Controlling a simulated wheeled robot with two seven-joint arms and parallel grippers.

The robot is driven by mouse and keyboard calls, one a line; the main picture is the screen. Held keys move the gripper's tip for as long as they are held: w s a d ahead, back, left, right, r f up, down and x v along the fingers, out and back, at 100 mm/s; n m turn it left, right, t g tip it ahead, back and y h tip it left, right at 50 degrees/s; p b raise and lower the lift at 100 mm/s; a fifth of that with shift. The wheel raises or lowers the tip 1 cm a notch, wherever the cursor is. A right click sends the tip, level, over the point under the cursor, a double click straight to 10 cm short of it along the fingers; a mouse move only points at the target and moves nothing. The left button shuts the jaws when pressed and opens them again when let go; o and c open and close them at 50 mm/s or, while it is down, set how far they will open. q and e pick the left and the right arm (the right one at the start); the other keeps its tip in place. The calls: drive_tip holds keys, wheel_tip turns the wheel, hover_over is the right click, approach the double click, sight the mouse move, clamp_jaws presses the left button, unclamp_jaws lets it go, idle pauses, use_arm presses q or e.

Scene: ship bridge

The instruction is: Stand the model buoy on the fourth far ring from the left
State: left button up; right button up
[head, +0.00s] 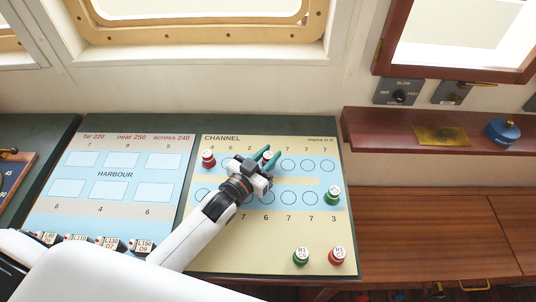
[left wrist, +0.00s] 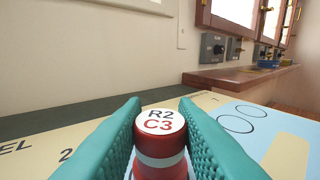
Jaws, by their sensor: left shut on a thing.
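My left gripper (head: 266,157) is at the far row of rings on the channel chart (head: 270,236). It is shut on a red model buoy (left wrist: 160,148) with a white band and a white top marked R2 C3. The buoy's top also shows between the fingers in the head view (head: 267,154). It looks upright at about the fourth far ring, but the gripper hides that ring, and I cannot tell whether the buoy's base touches the chart. My right gripper is not in view.
A red buoy (head: 208,159) stands at the far row's left end. A green buoy (head: 332,196) stands at the near row's right end. Another green buoy (head: 301,257) and red buoy (head: 337,256) stand at the front. The far rings to the right are free. Labelled blocks (head: 110,244) line the harbour chart (head: 120,180).

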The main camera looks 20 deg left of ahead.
use_arm(q)
drive_tip(key=shift+f, duration=0.1)
drive_tip(key=o, duration=1)
drive_tip(key=shift+s+a, duration=0.1)
drive_tip(key=shift+s, duration=0.2)
drive_tip(key=b+v, duration=0.2)
drive_tip(key=v, duration=0.9)
drive_tip(key=shift+s+a, duration=0.1)
drive_tip(key=shift+s, duration=0.1)
